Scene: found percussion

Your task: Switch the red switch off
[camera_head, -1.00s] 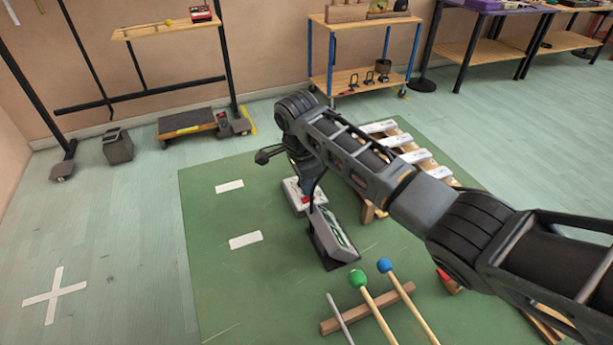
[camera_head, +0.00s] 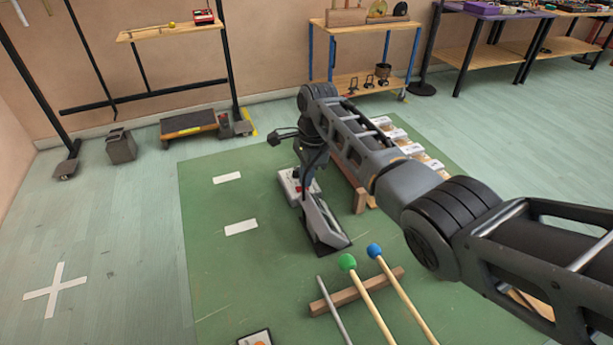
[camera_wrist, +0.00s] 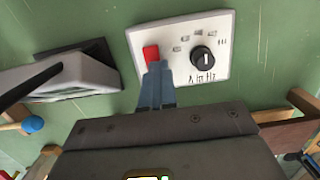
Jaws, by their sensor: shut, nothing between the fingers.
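The red switch (camera_wrist: 151,53) sits at the left of a white control box (camera_wrist: 222,75), beside a black round knob (camera_wrist: 203,57). My gripper (camera_wrist: 156,68) is shut and empty, with its fingertips at the near edge of the red switch in the wrist view. I cannot tell whether they touch it. The fingers cover part of the box face. In the head view the white box (camera_head: 286,182) lies on the green mat, partly hidden by my arm. The switch's on or off position is not clear.
A grey tilted device (camera_head: 322,222) stands close by the box and also shows in the wrist view (camera_wrist: 85,75). Green (camera_head: 347,262) and blue (camera_head: 374,250) mallets rest on a wooden bar (camera_head: 345,297). The mat's left side is clear except for white tape strips.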

